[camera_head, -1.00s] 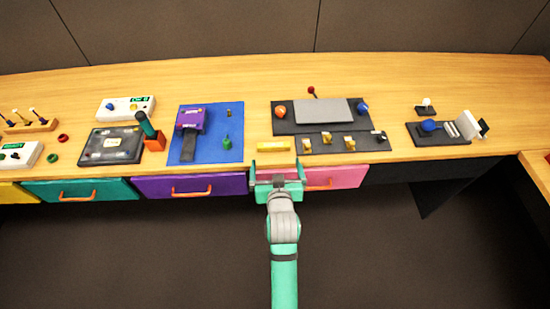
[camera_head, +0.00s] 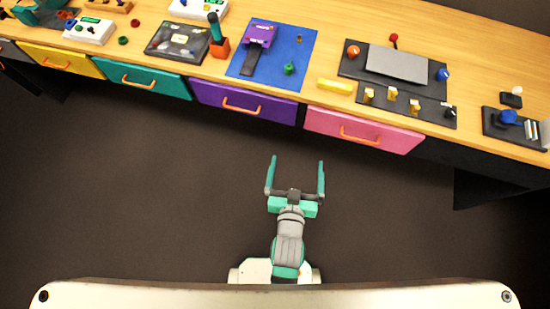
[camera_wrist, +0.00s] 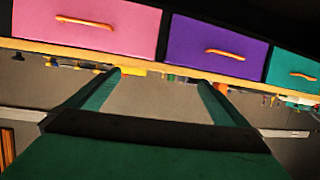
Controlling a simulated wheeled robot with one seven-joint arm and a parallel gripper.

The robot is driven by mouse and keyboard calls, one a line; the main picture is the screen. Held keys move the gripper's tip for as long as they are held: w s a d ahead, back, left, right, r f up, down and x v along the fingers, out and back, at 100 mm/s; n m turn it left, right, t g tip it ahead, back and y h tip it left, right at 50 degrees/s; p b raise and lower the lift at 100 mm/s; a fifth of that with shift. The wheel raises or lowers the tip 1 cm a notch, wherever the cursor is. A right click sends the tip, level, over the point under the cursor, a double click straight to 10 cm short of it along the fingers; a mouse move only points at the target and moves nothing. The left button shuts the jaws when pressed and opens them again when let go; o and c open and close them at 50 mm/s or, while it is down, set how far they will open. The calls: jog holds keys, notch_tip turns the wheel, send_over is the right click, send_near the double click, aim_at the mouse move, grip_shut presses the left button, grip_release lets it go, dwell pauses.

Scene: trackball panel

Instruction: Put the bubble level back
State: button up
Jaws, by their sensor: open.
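The bubble level appears to be the small yellow bar (camera_head: 334,86) lying on the wooden bench near its front edge, between the blue mat and the dark switch plate. My gripper (camera_head: 297,158) is open and empty, out over the dark floor in front of the bench, apart from the bar. In the wrist view, which looks upside down, the two green fingers (camera_wrist: 158,80) are spread with nothing between them. The yellow bar (camera_wrist: 133,69) shows beyond them at the bench edge, partly hidden.
The dark trackball panel (camera_head: 352,67) and switch plate (camera_head: 404,108) lie right of the bar. The blue mat (camera_head: 240,68) with a purple device lies left. Closed pink (camera_head: 330,125) and purple (camera_head: 222,98) drawers line the bench front. The floor around my gripper is clear.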

jog(key=s+a+r+y, duration=0.1)
jog(key=s+a+r, duration=0.1)
jog(key=s, duration=0.6)
jog(key=s+a+r+n+t+y, duration=0.1)
jog(key=s+a+r, duration=0.2)
jog(key=s, duration=0.5)
jog(key=shift+s+a, duration=0.2)
jog(key=shift+a, duration=0.5)
